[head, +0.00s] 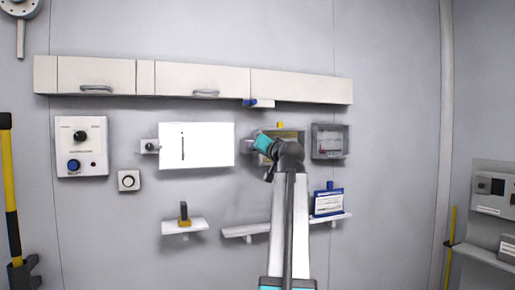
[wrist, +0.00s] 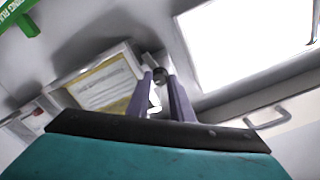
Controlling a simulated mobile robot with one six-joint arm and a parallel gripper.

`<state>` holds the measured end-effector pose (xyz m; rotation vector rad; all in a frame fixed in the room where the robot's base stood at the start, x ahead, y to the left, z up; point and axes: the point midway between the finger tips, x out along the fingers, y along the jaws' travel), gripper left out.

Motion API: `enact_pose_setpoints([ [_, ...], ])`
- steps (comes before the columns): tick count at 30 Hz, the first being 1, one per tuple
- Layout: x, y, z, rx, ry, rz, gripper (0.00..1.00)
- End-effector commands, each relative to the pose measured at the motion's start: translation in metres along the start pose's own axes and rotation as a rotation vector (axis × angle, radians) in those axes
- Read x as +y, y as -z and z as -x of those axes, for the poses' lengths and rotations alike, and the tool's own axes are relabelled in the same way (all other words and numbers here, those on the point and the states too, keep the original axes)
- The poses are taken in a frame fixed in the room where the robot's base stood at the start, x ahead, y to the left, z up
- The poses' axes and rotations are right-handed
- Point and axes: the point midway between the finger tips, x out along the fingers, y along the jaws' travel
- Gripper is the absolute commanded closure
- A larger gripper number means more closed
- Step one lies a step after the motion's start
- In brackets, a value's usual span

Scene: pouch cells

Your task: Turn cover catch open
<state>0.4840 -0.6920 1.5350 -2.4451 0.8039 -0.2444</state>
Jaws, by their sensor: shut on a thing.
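The cover catch shows in the wrist view as a small dark round knob (wrist: 159,74) at the side of a clear-covered box (wrist: 100,85) with a yellow-edged sheet inside. My gripper (wrist: 161,84) is shut on this knob, one purple-grey finger on each side. In the head view the covered box (head: 292,137) is on the wall right of the white panel, partly hidden by my arm. My teal gripper body (head: 263,143) is at the box's left edge. The fingertips and the knob's turn angle cannot be made out there.
The bright white panel (head: 197,146) is close on the left. A second clear-fronted box (head: 330,141) is on the right. Cabinets (head: 200,79) run above. Small shelves below hold a yellow-and-black item (head: 184,214) and a blue-and-white pack (head: 328,203).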

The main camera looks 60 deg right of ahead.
Motion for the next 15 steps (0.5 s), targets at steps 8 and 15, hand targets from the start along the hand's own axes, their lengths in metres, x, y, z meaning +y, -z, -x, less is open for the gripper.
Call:
enact_pose_setpoints([
  [8, -0.0014, -0.0006, -0.0009, -0.002, 0.002, -0.162, 1.0],
  [15, -0.0013, -0.0009, -0.0009, -0.002, 0.002, -0.213, 1.0],
])
